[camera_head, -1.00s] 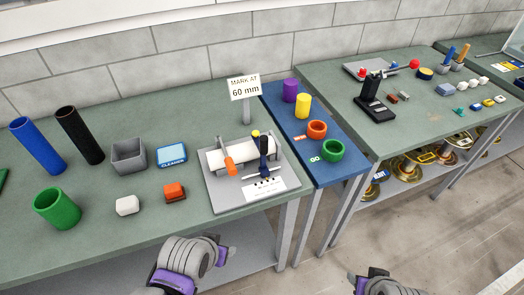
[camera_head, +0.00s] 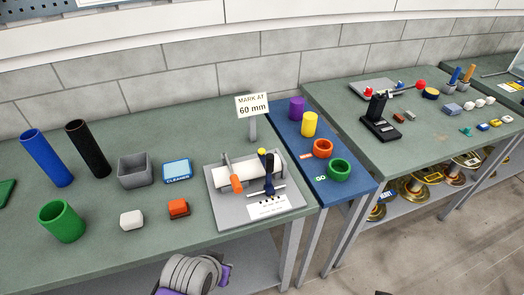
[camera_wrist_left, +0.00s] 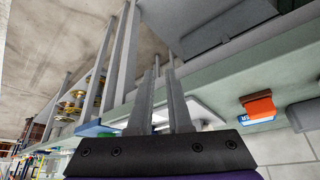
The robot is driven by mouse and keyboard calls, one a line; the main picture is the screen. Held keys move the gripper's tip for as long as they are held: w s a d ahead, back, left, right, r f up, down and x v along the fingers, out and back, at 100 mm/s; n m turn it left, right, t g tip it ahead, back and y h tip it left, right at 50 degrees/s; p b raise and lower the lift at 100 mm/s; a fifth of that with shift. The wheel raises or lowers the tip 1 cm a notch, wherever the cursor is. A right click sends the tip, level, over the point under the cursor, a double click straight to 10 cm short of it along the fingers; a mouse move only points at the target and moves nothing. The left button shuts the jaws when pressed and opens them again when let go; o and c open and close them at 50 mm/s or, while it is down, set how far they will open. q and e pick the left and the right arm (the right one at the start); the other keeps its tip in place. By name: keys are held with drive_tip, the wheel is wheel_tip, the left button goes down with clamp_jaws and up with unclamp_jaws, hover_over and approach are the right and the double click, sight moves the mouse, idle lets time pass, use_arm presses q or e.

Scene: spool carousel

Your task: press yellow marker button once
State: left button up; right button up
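The yellow marker button (camera_head: 262,151) is a small round cap on top of the dark blue marker (camera_head: 268,174) in the marking fixture (camera_head: 221,202). A white tube (camera_head: 208,180) lies in this fixture, with an orange clamp (camera_head: 236,182) over it. My left arm shows at the bottom of the head view, in front of the table, apart from the button. In the left wrist view my left gripper (camera_wrist_left: 161,70) has two grey fingers with a gap between them and nothing held. Its fingers are hidden in the head view. Only a sliver of my right arm shows at the bottom edge.
A "MARK AT 60 mm" sign (camera_head: 252,105) stands behind the fixture. An orange block (camera_head: 179,208), white block (camera_head: 131,219), cleaner box (camera_head: 177,171) and grey bin (camera_head: 134,171) stand to its left. The blue table (camera_head: 345,193) with coloured cylinders and rings is to its right.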

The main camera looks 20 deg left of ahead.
use_arm(q)
clamp_jaws()
idle(1.3)
